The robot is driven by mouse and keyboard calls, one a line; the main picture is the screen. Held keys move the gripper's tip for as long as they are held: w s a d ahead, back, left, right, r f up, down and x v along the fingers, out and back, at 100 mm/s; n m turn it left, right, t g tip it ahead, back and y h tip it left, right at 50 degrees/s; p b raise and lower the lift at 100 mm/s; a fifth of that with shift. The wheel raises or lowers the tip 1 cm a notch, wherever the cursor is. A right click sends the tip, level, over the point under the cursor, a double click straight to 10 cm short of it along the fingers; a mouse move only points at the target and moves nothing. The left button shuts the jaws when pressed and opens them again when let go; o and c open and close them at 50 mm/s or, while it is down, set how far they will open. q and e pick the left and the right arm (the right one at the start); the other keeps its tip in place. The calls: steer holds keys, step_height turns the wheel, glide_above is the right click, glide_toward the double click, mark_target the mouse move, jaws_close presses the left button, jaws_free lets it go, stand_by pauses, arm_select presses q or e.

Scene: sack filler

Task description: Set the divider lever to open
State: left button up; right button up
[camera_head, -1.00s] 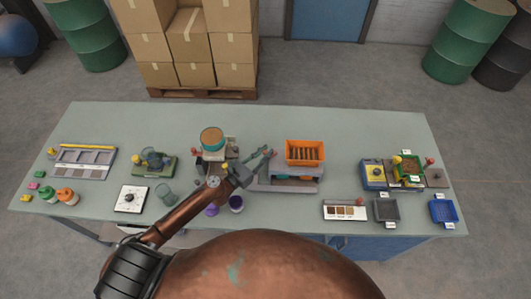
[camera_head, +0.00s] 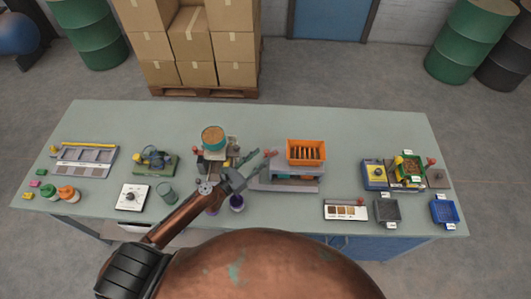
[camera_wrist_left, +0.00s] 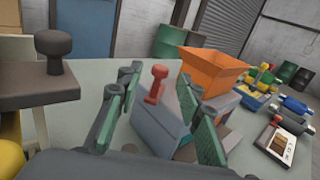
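The divider is an orange slatted hopper (camera_head: 305,152) over a grey-blue body, right of the table's middle; the hopper also shows in the left wrist view (camera_wrist_left: 212,67). A red lever with a knob (camera_wrist_left: 156,84) stands on the near end of the grey-blue body (camera_wrist_left: 160,122). My left gripper (camera_head: 258,162) is just left of the divider, beside the lever. In the left wrist view its green-padded fingers are spread, with the red lever showing between them, beyond the tips; I cannot tell any contact. My right gripper does not show.
Left of my left gripper is a stand with a round tan-filled container (camera_head: 213,138); a dark knob (camera_wrist_left: 54,50) shows close by in the wrist view. A sample card (camera_head: 345,210) lies at front right. The table behind the divider is clear.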

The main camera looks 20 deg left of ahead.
arm_select(q)
steer(key=v, duration=0.7)
steer(key=shift+s+a, duration=0.2)
steer(key=shift+s, duration=0.15)
steer(key=shift+d, duration=0.15)
